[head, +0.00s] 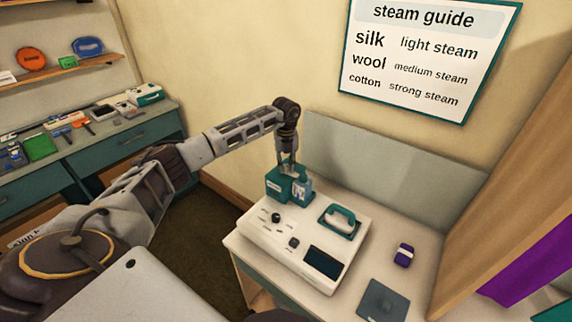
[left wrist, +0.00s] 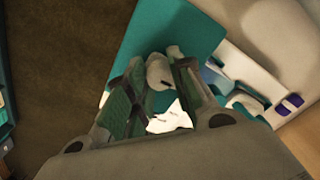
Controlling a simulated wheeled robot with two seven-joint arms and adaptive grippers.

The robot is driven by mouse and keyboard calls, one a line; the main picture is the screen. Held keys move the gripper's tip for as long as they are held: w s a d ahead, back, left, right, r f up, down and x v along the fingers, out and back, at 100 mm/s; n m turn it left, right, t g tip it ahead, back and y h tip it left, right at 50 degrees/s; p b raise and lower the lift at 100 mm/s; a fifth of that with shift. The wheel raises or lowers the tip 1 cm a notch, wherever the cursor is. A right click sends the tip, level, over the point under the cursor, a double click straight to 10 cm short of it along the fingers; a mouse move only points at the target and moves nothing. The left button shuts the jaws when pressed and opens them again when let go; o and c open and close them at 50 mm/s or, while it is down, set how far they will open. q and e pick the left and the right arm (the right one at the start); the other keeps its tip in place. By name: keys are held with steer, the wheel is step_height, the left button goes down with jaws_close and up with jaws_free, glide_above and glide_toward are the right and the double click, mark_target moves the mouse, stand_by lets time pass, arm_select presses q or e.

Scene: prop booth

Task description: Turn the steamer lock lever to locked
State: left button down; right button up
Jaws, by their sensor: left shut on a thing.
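The steamer (head: 268,238) is a white console on the table, with a teal block (head: 277,188) at its back left corner. My left gripper (head: 288,168) reaches down from above onto this block and is shut on a small piece at its top. In the left wrist view, the fingers of my left gripper (left wrist: 160,82) close around a pale, rounded piece, the lock lever (left wrist: 158,72), beside a teal surface. The fingers hide much of the lever, and I cannot read its setting. My right gripper is out of view.
A steam iron (head: 341,217) sits in a teal holder on the console, near black knobs (head: 294,243) and a dark panel (head: 323,263). A purple item (head: 404,254) and a dark grey pad (head: 384,300) lie to the right. A grey panel (head: 390,160) stands behind.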

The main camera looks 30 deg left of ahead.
mark_target(286, 165)
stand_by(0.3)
arm_select(q)
steer(key=c, duration=1.2)
jaws_free()
steer(key=shift+r, duration=0.1)
steer(key=shift+r, duration=5.95)
steer(key=shift+f, duration=0.1)
